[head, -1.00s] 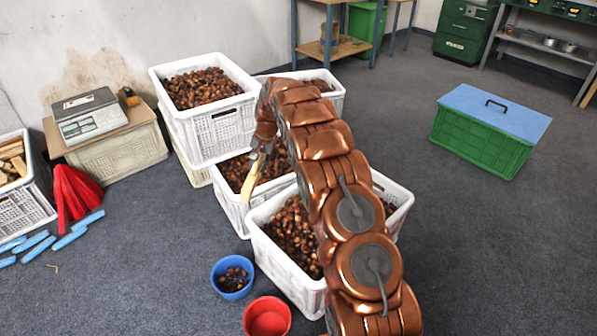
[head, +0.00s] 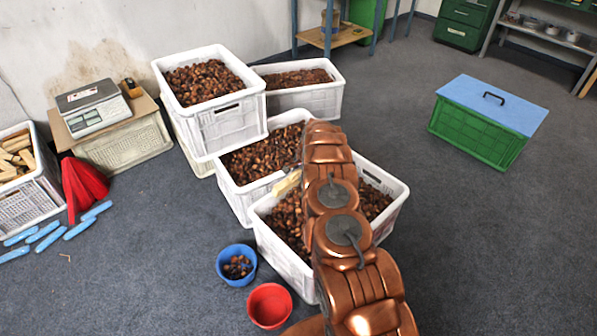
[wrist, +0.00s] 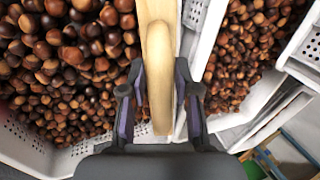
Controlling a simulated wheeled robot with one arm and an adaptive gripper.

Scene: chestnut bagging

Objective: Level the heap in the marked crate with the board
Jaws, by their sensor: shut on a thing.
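My gripper (wrist: 158,98) is shut on the pale wooden board (wrist: 158,50), which points away from it in the wrist view. In the head view the board (head: 287,183) shows as a small light piece near the back left rim of the front white crate (head: 284,262); my arm hides the gripper there. The front crate holds brown chestnuts (head: 287,222), partly covered by my arm. In the wrist view, chestnuts (wrist: 65,70) lie left of the board, and a white crate wall and more chestnuts lie to its right. Contact between board and chestnuts cannot be told. I see no clear mark on any crate.
Another chestnut crate (head: 237,196) stands right behind the front one, with a stacked crate (head: 232,128) and a back crate (head: 306,98) beyond. A blue bowl (head: 224,258) and red bowl (head: 269,305) stand at front left. The floor right is open before the green crate (head: 475,133).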

